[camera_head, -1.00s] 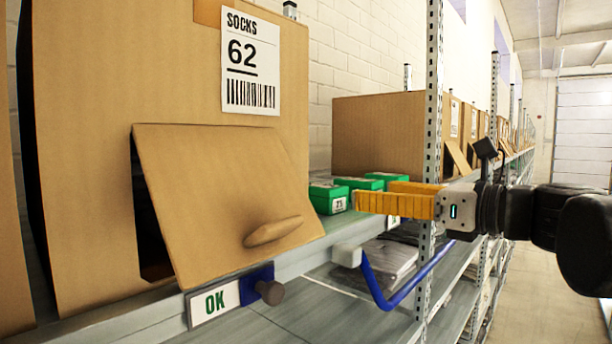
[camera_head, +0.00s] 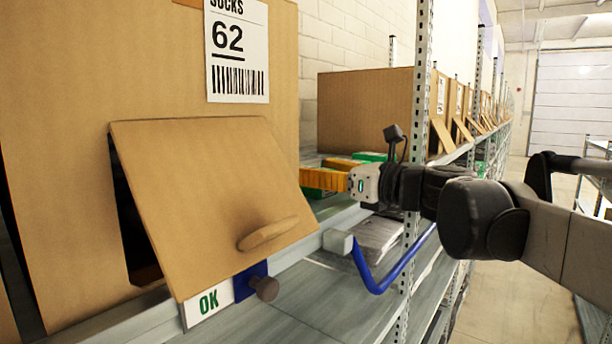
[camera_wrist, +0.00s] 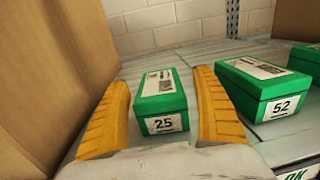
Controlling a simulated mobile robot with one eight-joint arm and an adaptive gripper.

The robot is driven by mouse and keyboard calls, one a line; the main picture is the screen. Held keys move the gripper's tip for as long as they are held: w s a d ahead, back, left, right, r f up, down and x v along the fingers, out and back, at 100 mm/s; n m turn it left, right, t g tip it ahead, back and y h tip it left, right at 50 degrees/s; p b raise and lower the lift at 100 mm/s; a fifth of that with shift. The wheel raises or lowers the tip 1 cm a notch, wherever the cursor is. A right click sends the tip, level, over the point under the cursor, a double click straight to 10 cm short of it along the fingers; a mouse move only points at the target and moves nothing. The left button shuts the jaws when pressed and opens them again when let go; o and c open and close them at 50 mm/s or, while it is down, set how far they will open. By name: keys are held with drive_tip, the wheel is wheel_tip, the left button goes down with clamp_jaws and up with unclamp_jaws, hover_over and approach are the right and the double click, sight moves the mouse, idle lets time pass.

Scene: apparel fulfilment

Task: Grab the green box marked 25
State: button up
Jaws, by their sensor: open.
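The green box marked 25 (camera_wrist: 161,97) sits on the shelf in the middle of the wrist view, with a white label on its top and its front. My gripper (camera_wrist: 162,108) is open, with one yellow finger to the left of this box and the other to its right. Small gaps show between box and fingers. In the head view my gripper (camera_head: 322,179) reaches over the shelf from the right, and the cardboard flap hides its tips. Little of the green boxes shows there, and I cannot tell which is which.
A green box marked 52 (camera_wrist: 264,88) stands close to the right finger, with another green box (camera_wrist: 306,60) beyond it. A large cardboard box marked 62 (camera_head: 180,60) stands left, its flap (camera_head: 205,190) hanging forward. A metal upright (camera_head: 414,150) rises beside my arm.

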drive_tip(key=shift+w+a, duration=0.3)
drive_tip(key=shift+a, duration=0.05)
drive_tip(key=shift+s+d, duration=0.2)
drive_tip(key=shift+s, duration=0.05)
drive_tip(key=shift+c, duration=0.5)
drive_tip(key=shift+s+d+r, duration=0.1)
drive_tip(key=c, duration=1.2)
drive_tip(key=shift+o, duration=0.2)
